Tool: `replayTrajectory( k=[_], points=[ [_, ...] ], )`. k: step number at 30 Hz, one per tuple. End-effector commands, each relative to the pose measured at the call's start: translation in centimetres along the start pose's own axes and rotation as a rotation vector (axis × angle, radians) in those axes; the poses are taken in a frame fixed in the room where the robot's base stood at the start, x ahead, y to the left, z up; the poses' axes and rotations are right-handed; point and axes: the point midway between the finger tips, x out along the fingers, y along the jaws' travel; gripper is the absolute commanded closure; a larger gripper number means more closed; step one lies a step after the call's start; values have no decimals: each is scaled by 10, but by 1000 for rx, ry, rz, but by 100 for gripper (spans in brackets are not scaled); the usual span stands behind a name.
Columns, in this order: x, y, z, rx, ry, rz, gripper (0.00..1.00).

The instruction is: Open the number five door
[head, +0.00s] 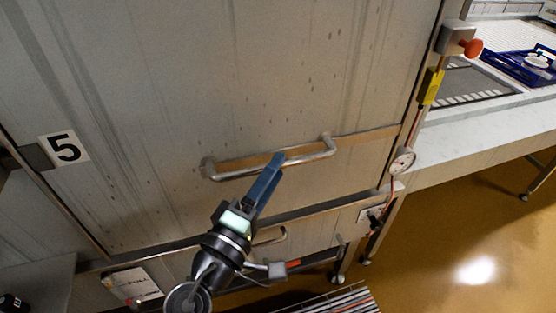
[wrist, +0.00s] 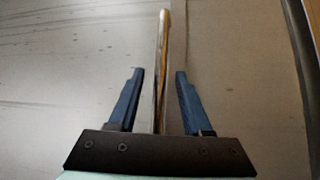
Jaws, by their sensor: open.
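The number five door (head: 150,110) is a large grey metal panel, marked by a white label with a black 5 (head: 64,149) at its left edge. It looks closed. A steel bar handle (head: 310,157) runs nearly level across its lower part. My gripper (head: 277,158) is at the middle of this handle with its blue fingers open. In the wrist view, the handle (wrist: 163,40) runs lengthwise between the two open fingers of my gripper (wrist: 159,72), with a gap visible on each side. Whether the fingertips reach past the bar is hard to tell.
A second, smaller handle (head: 270,237) shows below the door. A gauge (head: 402,160) and a box with a red knob (head: 459,40) sit at the right edge. A counter (head: 470,130) with a blue crate (head: 515,66) stands right. The yellow-brown floor (head: 450,230) there is mostly clear.

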Motion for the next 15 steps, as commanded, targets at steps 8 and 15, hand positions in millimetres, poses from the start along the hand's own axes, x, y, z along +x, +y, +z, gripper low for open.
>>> replayTrajectory(
  k=[8, 15],
  points=[
    [23, 0, 0, 0, -1, 0, 50],
    [23, 0, 0, 0, 0, -1, 50]
  ],
)
